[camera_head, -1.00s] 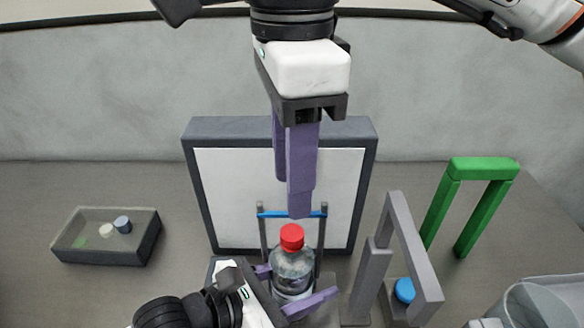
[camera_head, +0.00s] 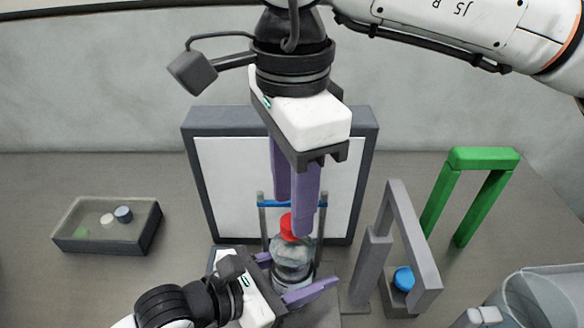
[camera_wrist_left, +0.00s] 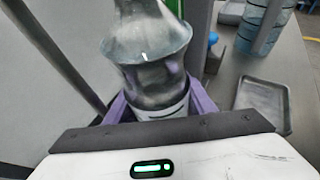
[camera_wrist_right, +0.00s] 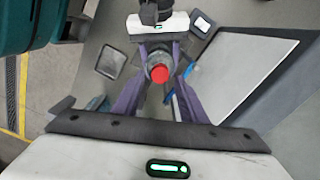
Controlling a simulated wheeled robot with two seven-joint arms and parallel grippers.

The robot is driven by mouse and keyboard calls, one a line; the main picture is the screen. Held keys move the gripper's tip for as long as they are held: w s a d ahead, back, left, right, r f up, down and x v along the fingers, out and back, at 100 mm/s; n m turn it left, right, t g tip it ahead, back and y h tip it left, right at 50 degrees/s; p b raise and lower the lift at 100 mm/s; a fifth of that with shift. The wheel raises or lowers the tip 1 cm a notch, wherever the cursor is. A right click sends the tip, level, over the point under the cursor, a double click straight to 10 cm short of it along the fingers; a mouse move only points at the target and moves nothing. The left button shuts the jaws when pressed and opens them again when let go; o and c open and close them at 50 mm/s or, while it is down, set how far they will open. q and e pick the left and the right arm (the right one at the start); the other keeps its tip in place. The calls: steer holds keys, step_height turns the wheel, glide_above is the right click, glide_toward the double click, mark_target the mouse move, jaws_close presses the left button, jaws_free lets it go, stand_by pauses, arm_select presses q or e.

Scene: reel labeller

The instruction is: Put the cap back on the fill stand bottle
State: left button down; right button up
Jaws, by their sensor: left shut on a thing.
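A clear bottle (camera_head: 292,268) stands upright near the front with a red cap (camera_head: 286,228) at its top. My left gripper (camera_head: 290,277) is shut around the bottle's body; the left wrist view shows the bottle (camera_wrist_left: 155,75) between its purple fingers, its top out of frame. My right gripper (camera_head: 293,215) points down from above, its fingertips at the height of the red cap and partly covering it. In the right wrist view the red cap (camera_wrist_right: 160,74) lies between the spread fingers, with gaps beside it. I cannot tell how tightly the cap sits.
A white panel in a dark frame (camera_head: 190,160) stands behind the bottle, with a blue-barred stand (camera_head: 292,204) before it. A grey arch (camera_head: 412,235) with a blue cap (camera_head: 403,279) and a green arch (camera_head: 484,158) stand right. A shallow tray (camera_head: 150,238) lies left.

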steer(key=shift+f, duration=1.25)
jaws_close()
steer(key=shift+m, duration=0.8)
steer(key=shift+o, duration=0.9)
jaws_free()
step_height(320, 180, up, 12)
